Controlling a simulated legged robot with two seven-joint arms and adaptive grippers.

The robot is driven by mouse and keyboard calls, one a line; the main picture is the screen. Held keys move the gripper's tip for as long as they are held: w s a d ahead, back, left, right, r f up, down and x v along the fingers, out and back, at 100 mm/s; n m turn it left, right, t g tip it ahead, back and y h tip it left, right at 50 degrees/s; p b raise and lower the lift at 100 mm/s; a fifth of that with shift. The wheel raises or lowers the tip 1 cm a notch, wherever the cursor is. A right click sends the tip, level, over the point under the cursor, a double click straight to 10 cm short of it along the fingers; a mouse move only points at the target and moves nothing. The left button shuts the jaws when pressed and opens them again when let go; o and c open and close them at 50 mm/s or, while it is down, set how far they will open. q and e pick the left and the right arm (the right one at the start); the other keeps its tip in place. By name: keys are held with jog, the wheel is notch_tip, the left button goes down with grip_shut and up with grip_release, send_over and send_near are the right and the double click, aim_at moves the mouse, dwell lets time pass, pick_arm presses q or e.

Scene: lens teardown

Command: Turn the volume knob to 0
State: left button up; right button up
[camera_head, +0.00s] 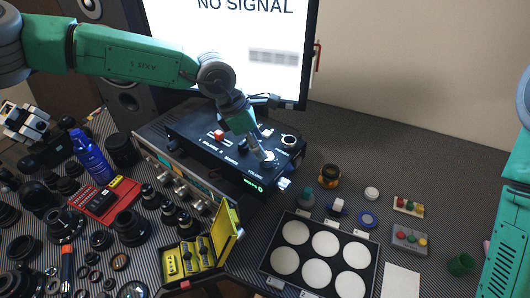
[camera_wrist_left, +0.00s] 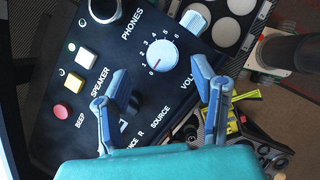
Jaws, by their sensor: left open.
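The volume knob (camera_wrist_left: 163,53) is a round white dial on the black control box (camera_head: 205,140), with numbers around it. In the left wrist view its small red mark is at the lower left, near the low end of the scale. My left gripper (camera_head: 260,152) is over the box's right part, close to the knob, which it partly hides in the head view. In the left wrist view my left gripper (camera_wrist_left: 164,86) is open, its fingers spread to either side below the knob; contact cannot be told. My right gripper is out of view.
Other controls, including a red button (camera_wrist_left: 61,111) and square buttons, sit beside the knob. A monitor (camera_head: 240,50) stands behind the box. A black tray (camera_head: 272,262) with white discs lies at right; lens parts and a yellow case (camera_head: 228,228) crowd the left and front.

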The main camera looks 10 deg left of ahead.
pick_arm(q)
jog(key=v, duration=0.7)
dwell(0.3)
